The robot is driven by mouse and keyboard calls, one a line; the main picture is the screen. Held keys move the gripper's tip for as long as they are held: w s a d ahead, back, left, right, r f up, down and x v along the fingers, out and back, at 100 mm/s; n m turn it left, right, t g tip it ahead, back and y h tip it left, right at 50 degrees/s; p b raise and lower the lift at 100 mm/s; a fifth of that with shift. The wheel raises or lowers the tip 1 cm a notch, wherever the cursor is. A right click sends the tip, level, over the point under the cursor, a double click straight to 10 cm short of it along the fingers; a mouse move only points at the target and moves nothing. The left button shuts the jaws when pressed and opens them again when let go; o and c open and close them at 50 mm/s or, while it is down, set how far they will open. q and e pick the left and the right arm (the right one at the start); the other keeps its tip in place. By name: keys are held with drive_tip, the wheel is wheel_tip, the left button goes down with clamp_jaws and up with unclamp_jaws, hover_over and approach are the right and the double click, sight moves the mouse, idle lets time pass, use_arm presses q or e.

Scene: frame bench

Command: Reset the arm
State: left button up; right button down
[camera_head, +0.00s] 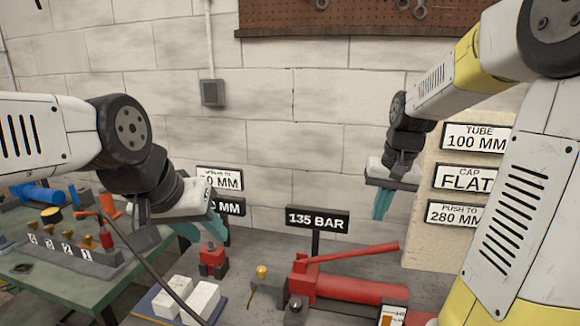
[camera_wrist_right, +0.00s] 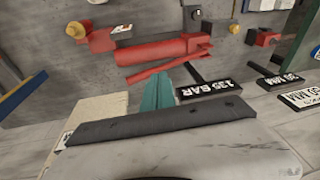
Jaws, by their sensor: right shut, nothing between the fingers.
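My right arm comes in from the right in the head view. Its gripper (camera_head: 382,206) hangs with teal fingers together, empty, in front of the wall and above the bench. In the right wrist view the closed teal fingers (camera_wrist_right: 157,92) show with nothing between them, in front of the red hand pump. My left gripper (camera_head: 204,228) is at the left, above the bench near the white blocks. Its teal fingers look apart, and I see nothing between them.
A red hand pump (camera_head: 345,288) lies on the grey bench beside a 135 BAR sign (camera_head: 317,219). White blocks (camera_head: 186,299) sit in front of my left gripper. A board with TUBE, CAP and PUSH TO signs (camera_head: 440,190) stands behind my right arm.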

drive_tip(key=s+a+r+n+t, duration=0.1)
drive_tip(key=s+a+r+t, duration=0.1)
drive_tip(key=s, duration=0.6)
drive_tip(key=s+a+r+n+t+y, duration=0.1)
drive_tip(key=s+a+r+t, duration=0.1)
drive_tip(key=s+a, duration=0.3)
drive_tip(key=s+r, duration=0.1)
drive_tip(key=s, duration=0.1)
drive_tip(key=shift+s+a+r, duration=0.2)
drive_tip(key=shift+s+r, duration=0.1)
drive_tip(key=shift+s, duration=0.05)
idle(6.1)
